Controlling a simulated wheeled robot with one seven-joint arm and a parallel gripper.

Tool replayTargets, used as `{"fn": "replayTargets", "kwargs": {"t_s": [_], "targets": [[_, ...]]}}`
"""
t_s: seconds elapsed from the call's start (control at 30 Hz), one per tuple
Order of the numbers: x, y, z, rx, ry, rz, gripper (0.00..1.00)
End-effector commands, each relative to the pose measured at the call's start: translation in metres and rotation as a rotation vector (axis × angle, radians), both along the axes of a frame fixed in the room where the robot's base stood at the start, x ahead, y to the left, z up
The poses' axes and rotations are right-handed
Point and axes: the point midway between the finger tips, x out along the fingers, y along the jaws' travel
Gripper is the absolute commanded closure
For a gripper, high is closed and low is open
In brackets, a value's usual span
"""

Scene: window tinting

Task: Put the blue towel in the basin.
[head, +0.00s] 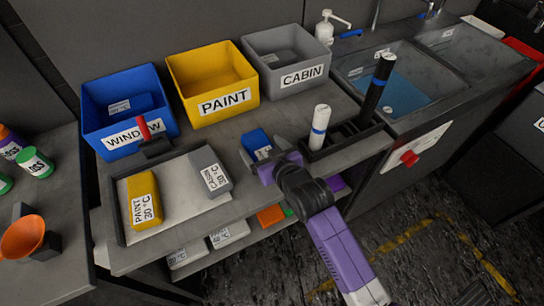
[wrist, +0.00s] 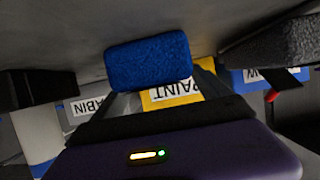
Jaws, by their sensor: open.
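The blue towel (head: 256,140) is a small folded block with a white label, lying on the grey worktop in front of the yellow PAINT bin. It also shows in the wrist view (wrist: 150,60) at upper middle. My gripper (head: 264,152) is open around or just over the towel, with a dark finger on either side. I cannot tell whether the fingers touch it. The basin (head: 430,72) is the steel sink at the upper right of the head view, with blue liquid in it. Part of the towel is hidden by my gripper.
Blue WINDOW (head: 110,85), yellow PAINT (head: 190,75) and grey CABIN (head: 262,45) bins stand along the back. A tray (head: 120,225) holds a yellow and a grey towel.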

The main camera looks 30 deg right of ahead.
Motion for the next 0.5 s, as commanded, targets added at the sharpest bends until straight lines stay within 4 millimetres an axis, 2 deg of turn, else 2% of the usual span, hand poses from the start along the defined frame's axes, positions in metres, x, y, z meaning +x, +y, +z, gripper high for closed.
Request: {"fn": "replayTargets", "kwargs": {"t_s": [0.3,0.5], "targets": [[-0.058,-0.001,0.021,-0.002,0.001,-0.001,0.13],[-0.089,0.0,0.034,0.0,0.001,0.0,0.13]]}}
